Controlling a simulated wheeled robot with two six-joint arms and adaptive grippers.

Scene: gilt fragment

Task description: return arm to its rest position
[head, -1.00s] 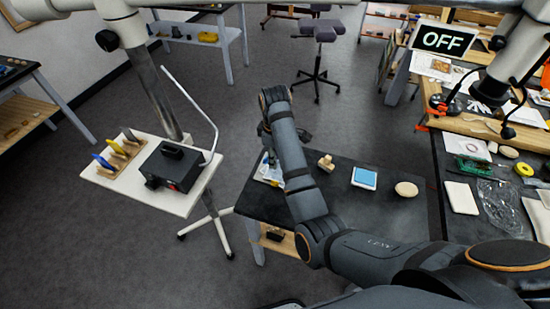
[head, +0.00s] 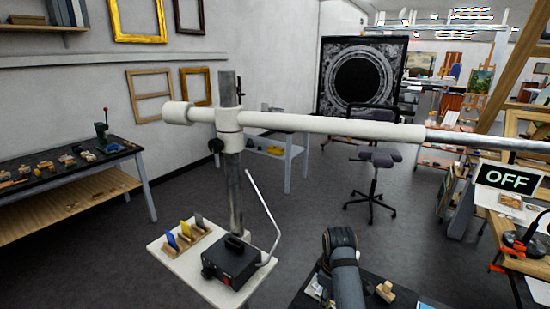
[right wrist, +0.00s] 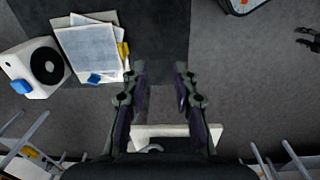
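My right arm (head: 342,265) rises into the head view at the bottom, right of centre, over the dark work table (head: 382,283). Its gripper is not visible in that view. In the right wrist view my right gripper (right wrist: 161,82) points its two fingers away from the camera. The fingers are apart with bare floor showing between them and nothing held.
A white stand tray (head: 165,255) carries a black box (head: 231,261) left of my arm. A pale horizontal boom (head: 320,124) crosses above. A wooden piece (head: 385,291) lies on the table. The right wrist view shows papers (right wrist: 90,52) and a white device (right wrist: 32,85) at left.

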